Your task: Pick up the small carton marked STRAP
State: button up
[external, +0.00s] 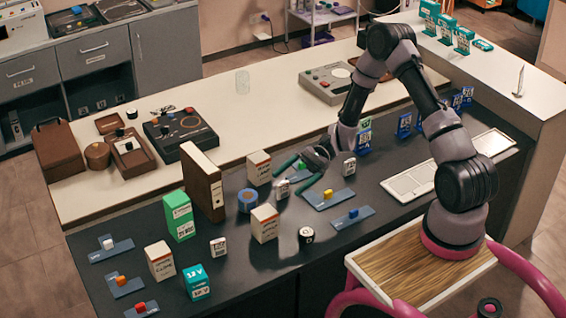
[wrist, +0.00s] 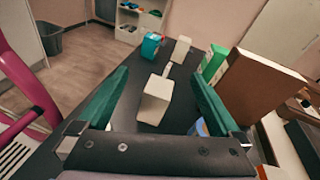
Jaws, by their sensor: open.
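No label reading STRAP is legible, so I cannot tell which carton it is. Larger white cartons with orange bands stand at the back (external: 258,168), in the middle (external: 264,223) and at front left (external: 160,261). My gripper (external: 286,182) is open and empty, its green fingers apart above the counter. In the wrist view a plain-topped white carton (wrist: 155,100) shows between and below the fingers (wrist: 160,73).
A brown-and-white binder (external: 203,182) stands upright near a blue tape roll (external: 248,200). A green carton (external: 179,214), a teal carton (external: 196,282) and a black-and-white round thing (external: 306,235) stand around. Blue trays (external: 323,200) with small blocks lie nearby.

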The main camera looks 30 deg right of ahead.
aim_at(255, 217)
notch_tip(255, 217, down, 8)
jog(key=a+m+t+y, duration=0.2)
jog(key=m+y, duration=0.1)
jog(key=m, duration=0.1)
jog(key=a, duration=1)
jog(key=shift+s+a+f, duration=0.1)
jog(key=shift+a+f, duration=0.15)
jog(key=c, duration=1.4)
